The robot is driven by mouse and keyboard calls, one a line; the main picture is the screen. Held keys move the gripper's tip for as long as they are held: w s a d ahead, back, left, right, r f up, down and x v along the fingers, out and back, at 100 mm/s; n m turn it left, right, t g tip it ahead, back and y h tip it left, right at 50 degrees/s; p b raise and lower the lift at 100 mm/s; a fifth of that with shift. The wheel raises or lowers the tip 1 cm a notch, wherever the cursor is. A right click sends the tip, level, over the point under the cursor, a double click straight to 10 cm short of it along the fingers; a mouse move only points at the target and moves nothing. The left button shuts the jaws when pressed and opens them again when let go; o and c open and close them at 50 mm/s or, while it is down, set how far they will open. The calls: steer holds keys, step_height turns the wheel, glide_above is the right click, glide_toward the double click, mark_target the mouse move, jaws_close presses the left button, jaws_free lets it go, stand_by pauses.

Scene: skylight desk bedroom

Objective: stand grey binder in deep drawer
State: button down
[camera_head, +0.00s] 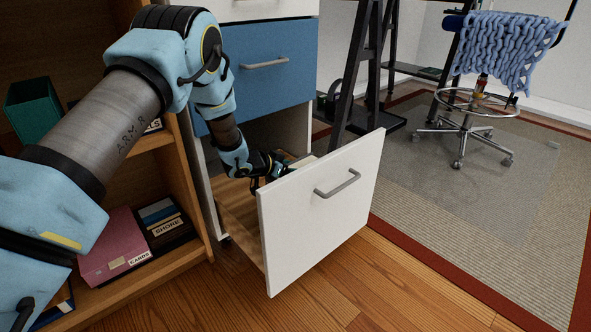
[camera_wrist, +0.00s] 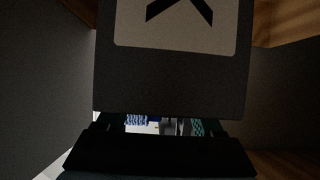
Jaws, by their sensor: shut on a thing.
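The grey binder (camera_wrist: 178,85) fills the upper middle of the wrist view, with a pale label bearing part of a black mark. My gripper (camera_head: 272,165) reaches down into the open deep drawer, just behind its white front. In the wrist view my gripper (camera_wrist: 160,130) is shut on the binder's near edge. The deep drawer (camera_head: 325,205) is pulled out, with a grey handle on its front and wooden sides. The binder is not clearly visible in the head view; the drawer front and my gripper hide that spot. Whether it touches the drawer floor cannot be told.
A blue drawer (camera_head: 262,68) above is shut. At left, a wooden shelf (camera_head: 180,262) holds a pink box (camera_head: 114,246), a dark box labelled SHORE (camera_head: 166,225) and a green bin (camera_head: 33,110). A desk leg (camera_head: 357,70) stands behind; a wheeled chair (camera_head: 478,103) is farther back.

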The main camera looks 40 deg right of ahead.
jaws_free()
steer(key=shift+a+r, duration=0.1)
steer(key=shift+w+a+r, duration=0.1)
steer(key=shift+a+r, duration=0.1)
steer(key=shift+a, duration=0.05)
steer(key=p+v, duration=0.3)
steer(key=v, duration=0.8)
steer(key=shift+a+p, duration=0.1)
steer(key=shift+p, duration=0.2)
